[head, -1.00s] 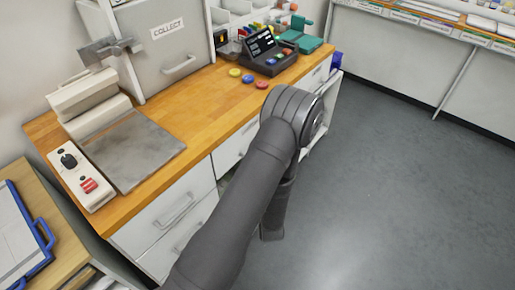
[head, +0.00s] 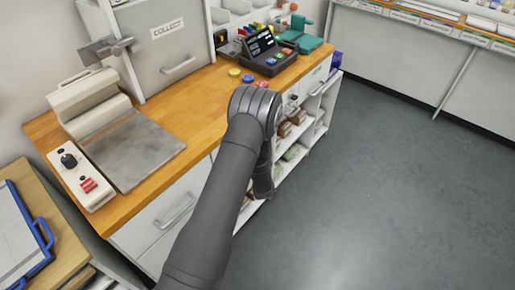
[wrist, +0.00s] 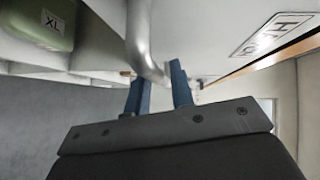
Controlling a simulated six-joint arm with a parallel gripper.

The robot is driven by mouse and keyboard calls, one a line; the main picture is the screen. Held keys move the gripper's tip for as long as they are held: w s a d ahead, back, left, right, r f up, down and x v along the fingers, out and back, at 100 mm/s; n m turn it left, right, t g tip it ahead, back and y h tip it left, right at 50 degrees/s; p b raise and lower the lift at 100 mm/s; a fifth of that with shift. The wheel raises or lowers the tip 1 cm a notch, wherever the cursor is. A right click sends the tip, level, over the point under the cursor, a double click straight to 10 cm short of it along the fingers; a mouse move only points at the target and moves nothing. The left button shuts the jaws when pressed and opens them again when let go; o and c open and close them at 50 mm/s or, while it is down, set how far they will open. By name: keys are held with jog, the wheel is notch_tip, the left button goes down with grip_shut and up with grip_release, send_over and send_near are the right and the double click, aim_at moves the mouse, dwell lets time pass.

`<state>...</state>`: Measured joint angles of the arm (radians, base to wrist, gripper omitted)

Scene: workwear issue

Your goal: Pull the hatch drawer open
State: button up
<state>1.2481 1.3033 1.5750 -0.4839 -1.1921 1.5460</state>
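In the wrist view, a pale drawer front (wrist: 225,30) carries a partly visible label (wrist: 272,33) starting with "H". A curved metal handle (wrist: 138,35) stands off it. My gripper (wrist: 158,85) is open. Its two blue fingers are apart, with the lower end of the handle at the gap between their tips. I cannot tell whether the fingers touch it. In the head view, my arm hides my gripper and the front it faces. The counter (head: 150,190) has a white drawer (head: 165,220) with a bar handle at its left.
Open shelves (head: 300,145) with small boxes lie right of my arm. A green box (wrist: 40,22) marked XL shows in the wrist view. A "COLLECT" hatch panel (head: 150,50), scale-like device (head: 130,150) and dark till (head: 268,55) stand on the counter. Floor (head: 400,170) at right is clear.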

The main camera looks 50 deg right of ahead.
jog(key=shift+w+d+f, duration=0.1)
jog(key=shift+w+d, duration=0.3)
grip_shut()
jog(key=s, duration=2.9)
grip_release()
jog(key=shift+a, duration=0.1)
